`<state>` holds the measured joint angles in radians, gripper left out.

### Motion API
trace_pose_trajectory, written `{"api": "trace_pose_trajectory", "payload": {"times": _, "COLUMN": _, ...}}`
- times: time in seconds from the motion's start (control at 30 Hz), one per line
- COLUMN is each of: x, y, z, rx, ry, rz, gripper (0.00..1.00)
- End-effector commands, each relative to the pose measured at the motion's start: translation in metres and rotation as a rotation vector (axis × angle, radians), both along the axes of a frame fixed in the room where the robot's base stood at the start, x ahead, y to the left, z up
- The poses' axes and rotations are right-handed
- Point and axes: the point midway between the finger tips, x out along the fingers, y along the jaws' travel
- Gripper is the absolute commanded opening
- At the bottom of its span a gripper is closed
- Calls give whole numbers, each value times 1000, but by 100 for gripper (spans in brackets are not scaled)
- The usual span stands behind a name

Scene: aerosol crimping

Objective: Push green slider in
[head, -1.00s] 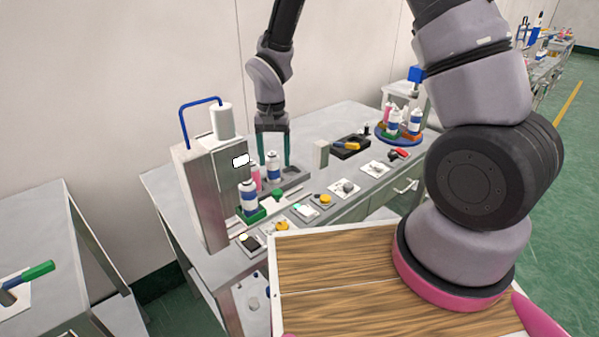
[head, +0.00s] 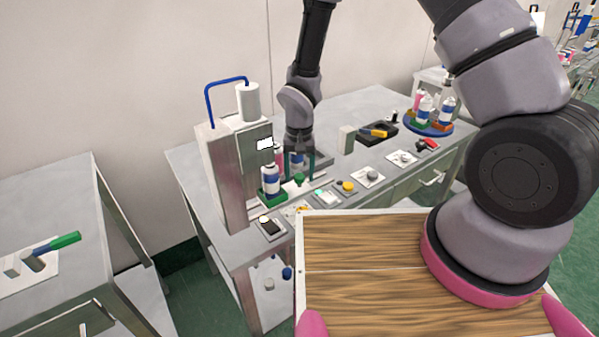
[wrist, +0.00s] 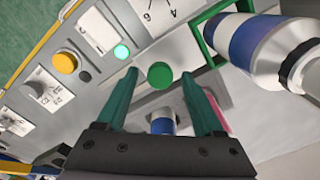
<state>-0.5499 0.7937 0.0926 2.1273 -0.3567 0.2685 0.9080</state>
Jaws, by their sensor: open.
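The green slider (head: 272,198) is a green holder at the front of the crimping machine, with a white-and-blue can (head: 270,180) standing in it. Its green edge (wrist: 209,38) and the can (wrist: 262,45) also show in the wrist view, upper right. A round green knob (head: 299,180) sits on the rail right of the holder; in the wrist view the knob (wrist: 160,75) lies just ahead of my fingertips. My gripper (head: 299,166) is open and low behind the knob. In the wrist view its teal fingers (wrist: 160,90) are apart with nothing held between them.
The crimping machine (head: 231,165) stands left of the slider. A yellow button (head: 348,186), dials and a lit green lamp (wrist: 122,52) line the table front. Another can (wrist: 163,123) shows below my fingers. A black tray (head: 377,134) and a round rack of cans (head: 430,128) stand farther right.

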Motion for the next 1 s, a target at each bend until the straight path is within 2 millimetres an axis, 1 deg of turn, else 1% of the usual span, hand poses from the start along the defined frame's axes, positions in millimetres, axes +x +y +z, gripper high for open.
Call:
{"api": "trace_pose_trajectory", "payload": {"times": 0.17, "x": 0, "y": 0, "z": 0, "rx": 0, "ry": 0, "rz": 0, "gripper": 69}}
{"api": "trace_pose_trajectory", "payload": {"times": 0.2, "x": 0, "y": 0, "z": 0, "rx": 0, "ry": 0, "rz": 0, "gripper": 65}}
{"api": "trace_pose_trajectory", "payload": {"times": 0.27, "x": 0, "y": 0, "z": 0, "rx": 0, "ry": 0, "rz": 0, "gripper": 42}}
{"api": "trace_pose_trajectory", "payload": {"times": 0.3, "x": 0, "y": 0, "z": 0, "rx": 0, "ry": 0, "rz": 0, "gripper": 27}}
{"api": "trace_pose_trajectory", "payload": {"times": 0.37, "x": 0, "y": 0, "z": 0, "rx": 0, "ry": 0, "rz": 0, "gripper": 4}}
{"api": "trace_pose_trajectory", "payload": {"times": 0.4, "x": 0, "y": 0, "z": 0, "rx": 0, "ry": -1, "rz": 0, "gripper": 0}}
{"api": "trace_pose_trajectory", "payload": {"times": 1.0, "x": 1, "y": 0, "z": 0, "rx": 0, "ry": -1, "rz": 0, "gripper": 0}}
